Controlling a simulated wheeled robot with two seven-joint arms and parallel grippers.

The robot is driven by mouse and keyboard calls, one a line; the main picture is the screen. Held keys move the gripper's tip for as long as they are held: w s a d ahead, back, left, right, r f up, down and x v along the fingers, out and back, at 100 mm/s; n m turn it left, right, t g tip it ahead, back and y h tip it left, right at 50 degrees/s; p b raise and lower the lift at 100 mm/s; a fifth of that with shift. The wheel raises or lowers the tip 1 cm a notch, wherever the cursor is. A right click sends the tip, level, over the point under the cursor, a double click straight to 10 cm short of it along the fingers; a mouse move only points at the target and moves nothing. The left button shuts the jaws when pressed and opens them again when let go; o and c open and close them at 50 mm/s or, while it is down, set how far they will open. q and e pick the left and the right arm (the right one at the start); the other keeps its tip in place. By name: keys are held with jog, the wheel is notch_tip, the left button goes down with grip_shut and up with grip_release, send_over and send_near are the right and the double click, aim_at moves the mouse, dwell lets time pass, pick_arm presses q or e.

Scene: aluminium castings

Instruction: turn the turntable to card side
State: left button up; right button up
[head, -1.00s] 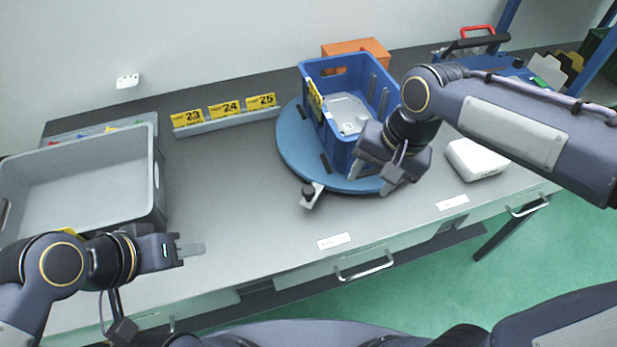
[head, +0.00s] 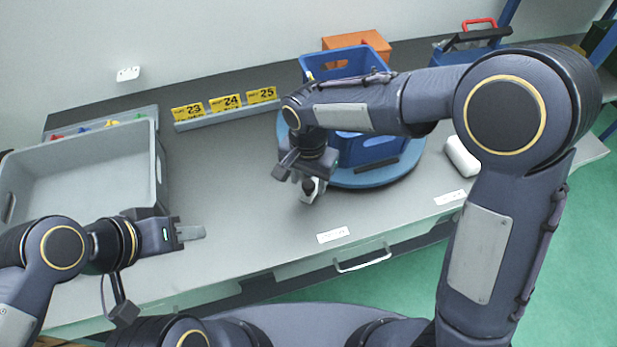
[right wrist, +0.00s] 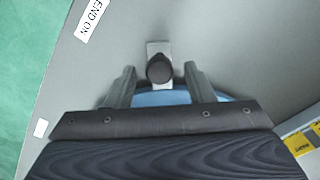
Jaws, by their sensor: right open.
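The blue round turntable (head: 398,176) lies on the grey bench with a blue crate (head: 366,148) on it. My right arm hides much of both. A dark knob (right wrist: 160,69) on a metal tab (right wrist: 159,47) sticks out from the turntable's rim. My right gripper (head: 302,183) is open over the knob, with its fingertips to either side of it in the right wrist view; contact cannot be told. My left gripper (head: 192,232) hovers over the bench at the left, its finger gap unclear.
A grey bin (head: 85,170) stands at the left. Yellow labels 23, 24, 25 (head: 225,103) stand behind on a rail. An orange box (head: 358,42) is behind the crate. A white object (head: 462,157) lies right of the turntable. The bench front in the middle is clear.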

jog(key=shift+f, duration=0.25)
jog(key=shift+c, duration=0.5)
grip_shut()
jog(key=shift+d, duration=0.1)
